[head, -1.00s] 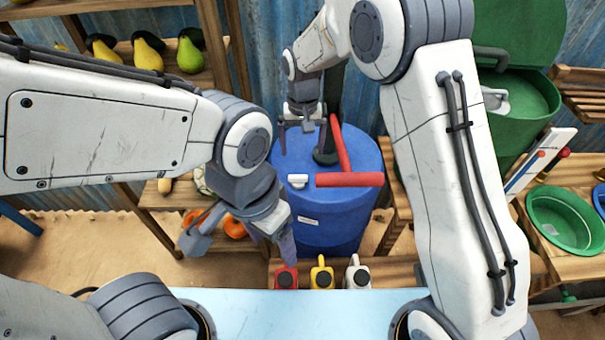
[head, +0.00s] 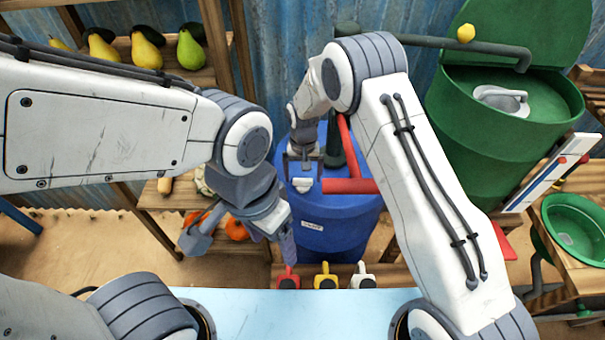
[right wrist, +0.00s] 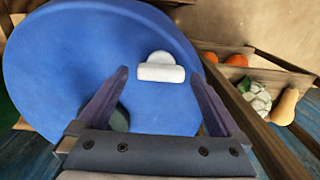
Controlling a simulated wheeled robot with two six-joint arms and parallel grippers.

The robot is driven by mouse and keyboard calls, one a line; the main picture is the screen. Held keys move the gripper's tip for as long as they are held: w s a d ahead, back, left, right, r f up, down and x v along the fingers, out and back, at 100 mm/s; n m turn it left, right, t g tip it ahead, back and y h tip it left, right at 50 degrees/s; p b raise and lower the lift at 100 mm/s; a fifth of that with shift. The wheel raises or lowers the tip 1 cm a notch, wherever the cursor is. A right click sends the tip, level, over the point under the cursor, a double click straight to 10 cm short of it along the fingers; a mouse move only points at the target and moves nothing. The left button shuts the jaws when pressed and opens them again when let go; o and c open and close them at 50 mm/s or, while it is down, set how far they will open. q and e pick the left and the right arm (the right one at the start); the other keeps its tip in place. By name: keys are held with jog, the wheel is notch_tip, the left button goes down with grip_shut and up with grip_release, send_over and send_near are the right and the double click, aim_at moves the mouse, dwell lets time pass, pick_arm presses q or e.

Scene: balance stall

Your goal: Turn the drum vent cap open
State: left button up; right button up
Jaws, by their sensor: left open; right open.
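The blue drum (head: 340,225) stands beyond the pale blue surface in front of me. A small white vent cap (head: 303,186) sits on its top near the front left edge. In the right wrist view the cap (right wrist: 161,72) shows as a rounded piece with a straight bar, between the fingertips' line of sight. My right gripper (head: 303,173) is open above the drum top, just behind the cap in the head view; no contact shows. My left gripper (head: 240,240) is open and empty, lower and left of the drum.
A red bar (head: 348,186) and a dark upright spout (head: 334,142) are on the drum, close right of my right gripper. Red (head: 288,280), yellow (head: 326,278) and white (head: 362,278) cans stand in front. A green drum (head: 490,110) is at right.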

jog(key=shift+f, duration=0.35)
jog(key=c, duration=1.2)
jog(key=shift+c, duration=0.2)
